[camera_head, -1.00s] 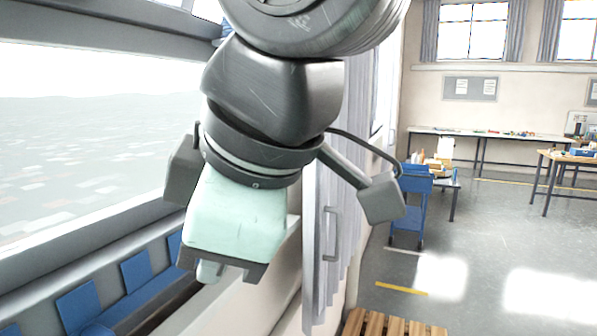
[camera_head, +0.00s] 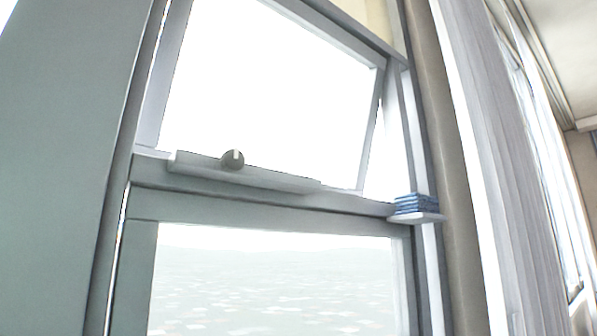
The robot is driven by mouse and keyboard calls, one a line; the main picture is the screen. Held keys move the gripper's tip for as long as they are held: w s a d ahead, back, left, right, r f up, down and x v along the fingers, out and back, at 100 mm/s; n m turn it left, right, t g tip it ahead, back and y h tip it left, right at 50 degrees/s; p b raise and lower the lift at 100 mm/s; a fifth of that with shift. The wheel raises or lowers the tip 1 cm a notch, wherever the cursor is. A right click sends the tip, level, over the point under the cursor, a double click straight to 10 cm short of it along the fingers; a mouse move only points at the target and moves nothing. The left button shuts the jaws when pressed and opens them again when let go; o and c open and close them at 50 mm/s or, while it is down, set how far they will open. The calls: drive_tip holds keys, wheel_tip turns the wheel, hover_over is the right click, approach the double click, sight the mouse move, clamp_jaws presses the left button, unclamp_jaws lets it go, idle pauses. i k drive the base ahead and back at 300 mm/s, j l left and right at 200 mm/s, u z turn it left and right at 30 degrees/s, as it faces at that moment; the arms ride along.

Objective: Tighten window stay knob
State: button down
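The window stay knob (camera_head: 232,159) is a small, round, dark grey knob with a pale mark on its face. It sits on a light grey stay bar (camera_head: 250,178) along the bottom of the upper window sash. The upper sash (camera_head: 372,130) is tilted open, with a wedge-shaped gap at its right side. How tight the knob is cannot be seen. My gripper is not in view now.
A small ledge (camera_head: 420,217) with a stack of blue items (camera_head: 415,204) stands out at the right end of the transom. A beige-grey curtain (camera_head: 475,150) hangs to the right. A broad grey frame post (camera_head: 60,170) fills the left side.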

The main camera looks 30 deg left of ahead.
sight(233, 160)
drive_tip(key=k+u, duration=0.2)
drive_tip(key=u, duration=0.15)
drive_tip(key=k+l+u, duration=0.1)
drive_tip(key=u, duration=0.3)
drive_tip(key=k+j+u, duration=0.1)
drive_tip(key=k+u, duration=0.25)
drive_tip(key=i, duration=0.05)
